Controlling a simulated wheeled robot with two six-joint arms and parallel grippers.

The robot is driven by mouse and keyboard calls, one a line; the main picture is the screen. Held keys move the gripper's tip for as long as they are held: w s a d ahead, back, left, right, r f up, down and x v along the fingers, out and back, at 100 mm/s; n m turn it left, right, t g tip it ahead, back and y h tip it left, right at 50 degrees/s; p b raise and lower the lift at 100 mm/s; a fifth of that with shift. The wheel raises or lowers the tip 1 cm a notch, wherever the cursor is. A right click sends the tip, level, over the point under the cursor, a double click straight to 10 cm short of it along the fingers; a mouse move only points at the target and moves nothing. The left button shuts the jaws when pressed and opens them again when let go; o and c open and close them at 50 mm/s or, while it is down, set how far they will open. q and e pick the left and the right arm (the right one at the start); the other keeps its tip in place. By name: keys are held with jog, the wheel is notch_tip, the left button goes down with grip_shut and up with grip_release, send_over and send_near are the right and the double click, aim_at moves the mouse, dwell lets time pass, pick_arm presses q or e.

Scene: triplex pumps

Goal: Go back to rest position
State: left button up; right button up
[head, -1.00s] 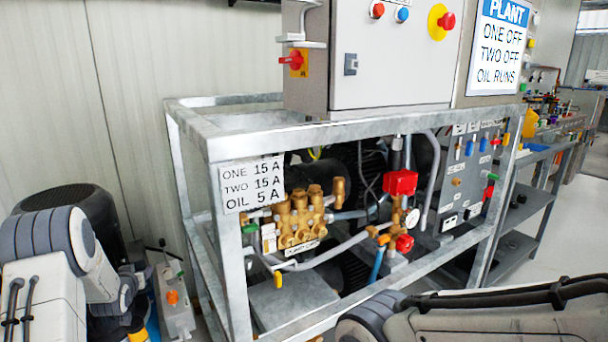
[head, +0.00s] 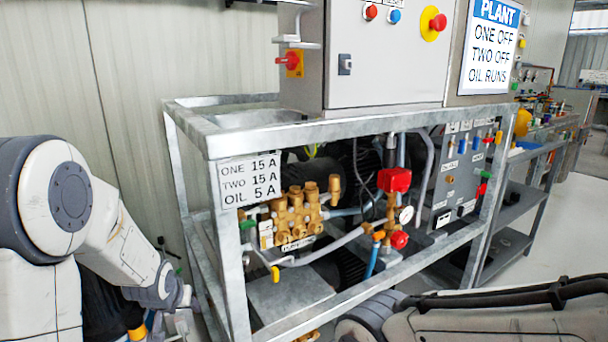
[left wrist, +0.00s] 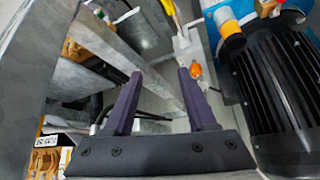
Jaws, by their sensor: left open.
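My left arm comes in at the left of the head view and reaches down beside the pump frame. Its gripper (left wrist: 159,76) shows clearly in the left wrist view, with two dark purple fingers spread apart and nothing between them. It points down beside the frame's grey bars. In the head view the left hand is low and mostly hidden behind the wrist. My right arm lies across the bottom right of the head view; its gripper is out of the picture.
The galvanized frame (head: 262,136) holds a brass pump (head: 296,215) and carries a control cabinet (head: 385,60). A black finned motor (left wrist: 275,90) is on the right in the left wrist view, near a small orange knob (left wrist: 196,71). A grey bench (head: 520,192) stands at right.

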pick_arm(q)
jog(key=s+d+r+m+g+h, duration=0.1)
jog(key=s+d+r+m+g, duration=0.15)
jog(key=s+d, duration=0.65)
jog(key=s+d+r+m+g+h, duration=0.15)
jog(key=s+d+m, duration=0.35)
jog(key=s, duration=0.6)
jog(key=s+d+r+m+g, duration=0.2)
jog(key=s+d, duration=0.7)
jog(key=s, duration=0.1)
notch_tip(320, 180, up, 33)
jog(key=p, duration=3.2)
jog(key=shift+w+p, duration=0.25)
jog(key=shift+p, duration=0.05)
pick_arm(e)
notch_tip(320, 180, up, 33)
jog(key=shift+f, duration=0.2)
pick_arm(q)
jog(key=shift+a+f+n, duration=0.1)
jog(key=shift+f+n, duration=0.1)
jog(key=shift+n, duration=0.05)
jog(key=shift+c, duration=0.4)
pick_arm(e)
jog(key=shift+f, duration=0.1)
jog(key=shift+c, duration=0.4)
